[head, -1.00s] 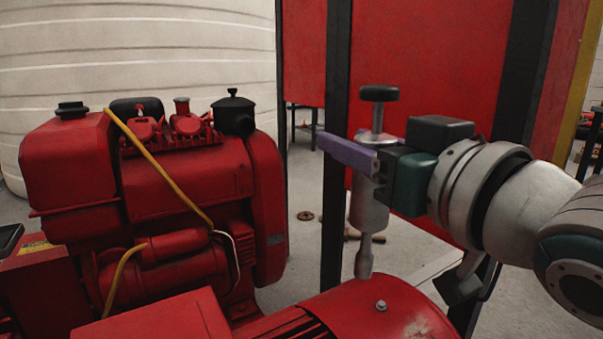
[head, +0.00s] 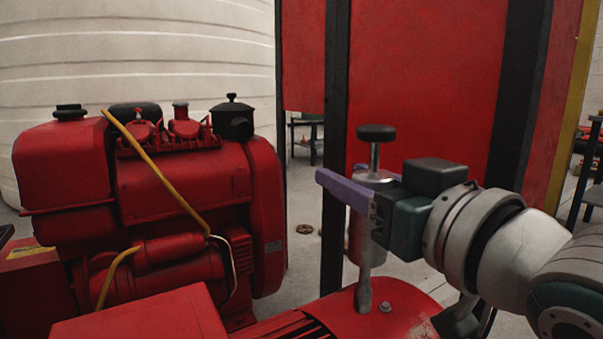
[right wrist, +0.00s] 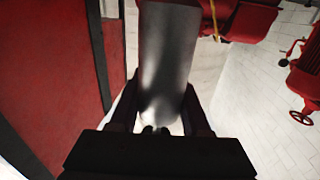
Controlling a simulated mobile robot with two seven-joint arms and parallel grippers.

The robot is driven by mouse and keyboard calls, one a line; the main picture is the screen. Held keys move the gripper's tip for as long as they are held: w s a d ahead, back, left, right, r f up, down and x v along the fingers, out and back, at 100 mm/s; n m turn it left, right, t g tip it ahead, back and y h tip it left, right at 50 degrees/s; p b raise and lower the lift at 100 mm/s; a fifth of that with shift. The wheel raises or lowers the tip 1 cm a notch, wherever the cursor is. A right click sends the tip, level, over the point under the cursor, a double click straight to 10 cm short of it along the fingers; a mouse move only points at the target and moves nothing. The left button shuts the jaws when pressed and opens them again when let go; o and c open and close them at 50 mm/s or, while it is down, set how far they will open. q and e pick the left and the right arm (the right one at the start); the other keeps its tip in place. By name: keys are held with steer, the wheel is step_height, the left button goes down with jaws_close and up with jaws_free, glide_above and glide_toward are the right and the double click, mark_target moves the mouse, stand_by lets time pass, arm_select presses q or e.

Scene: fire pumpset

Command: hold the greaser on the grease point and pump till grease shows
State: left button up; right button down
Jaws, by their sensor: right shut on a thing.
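In the right wrist view the greaser (right wrist: 166,60) lies between the fingers. Its narrow nozzle points down at the red pump housing (head: 400,296). A small metal fitting (head: 385,307), possibly the grease point, stands just right of the nozzle tip. I cannot tell whether the tip touches the housing. No grease is visible. My left gripper is out of view.
A red engine (head: 180,190) with a yellow hose (head: 160,175) stands at left. A black post (head: 336,150) and red panel (head: 425,90) stand behind the greaser. A pale tank (head: 130,50) is at the back left.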

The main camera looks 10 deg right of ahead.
mark_target(349, 261)
steer(key=shift+r+p, duration=0.25)
steer(key=shift+p, duration=0.2)
step_height(349, 261, down, 9)
steer(key=b, duration=0.6)
steer(key=shift+f, duration=0.1)
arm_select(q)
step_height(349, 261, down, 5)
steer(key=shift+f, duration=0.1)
arm_select(e)
steer(key=shift+f, duration=0.15)
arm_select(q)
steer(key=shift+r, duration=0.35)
arm_select(e)
steer(key=shift+f, duration=0.1)
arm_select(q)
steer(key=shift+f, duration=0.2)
arm_select(e)
steer(key=shift+f, duration=0.4)
stand_by(0.6)
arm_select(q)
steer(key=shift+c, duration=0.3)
